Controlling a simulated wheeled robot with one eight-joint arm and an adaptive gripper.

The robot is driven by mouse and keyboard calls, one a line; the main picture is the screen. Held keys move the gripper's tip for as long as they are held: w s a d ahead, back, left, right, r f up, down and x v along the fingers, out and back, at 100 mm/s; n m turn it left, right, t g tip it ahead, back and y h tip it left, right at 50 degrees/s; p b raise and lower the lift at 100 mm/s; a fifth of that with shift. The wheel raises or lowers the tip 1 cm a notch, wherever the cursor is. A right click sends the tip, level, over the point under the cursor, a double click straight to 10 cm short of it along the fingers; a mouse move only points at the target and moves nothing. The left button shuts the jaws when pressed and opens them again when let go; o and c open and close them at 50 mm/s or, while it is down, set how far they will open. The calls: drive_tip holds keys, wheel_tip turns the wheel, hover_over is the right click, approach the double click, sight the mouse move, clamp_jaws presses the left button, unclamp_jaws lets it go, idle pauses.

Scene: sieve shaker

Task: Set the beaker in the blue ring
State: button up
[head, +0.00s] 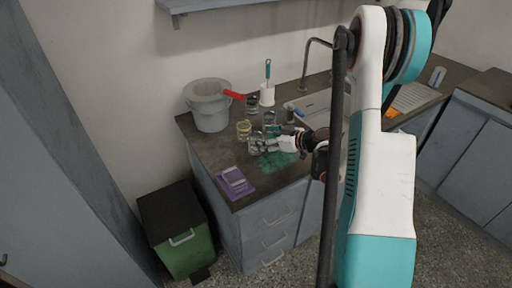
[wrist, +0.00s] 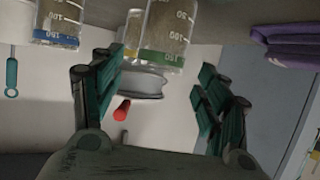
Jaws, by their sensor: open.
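Clear graduated beakers with grainy contents stand on the counter, upside down in the wrist view. One has a blue band (wrist: 55,41) at its rim, left of my fingers. One has a green band (wrist: 161,61), above the gap between my fingers. No separate blue ring on the counter can be made out.
A grey bucket (head: 210,110) stands at the counter's left back, with a red-handled tool (head: 234,95) beside it. A white holder (head: 267,97) with a teal-handled brush and a sink (head: 315,104) are behind.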

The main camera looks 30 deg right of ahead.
sight(251, 135)
drive_tip(key=b+x, duration=0.1)
drive_tip(key=x, duration=0.3)
drive_tip(key=shift+w+a, duration=0.15)
drive_tip(key=shift+w, duration=0.1)
drive_tip(key=shift+r, duration=0.1)
drive_tip(key=c, duration=1.3)
drive_tip(key=shift+o, duration=0.2)
drive_tip(key=shift+r, duration=0.15)
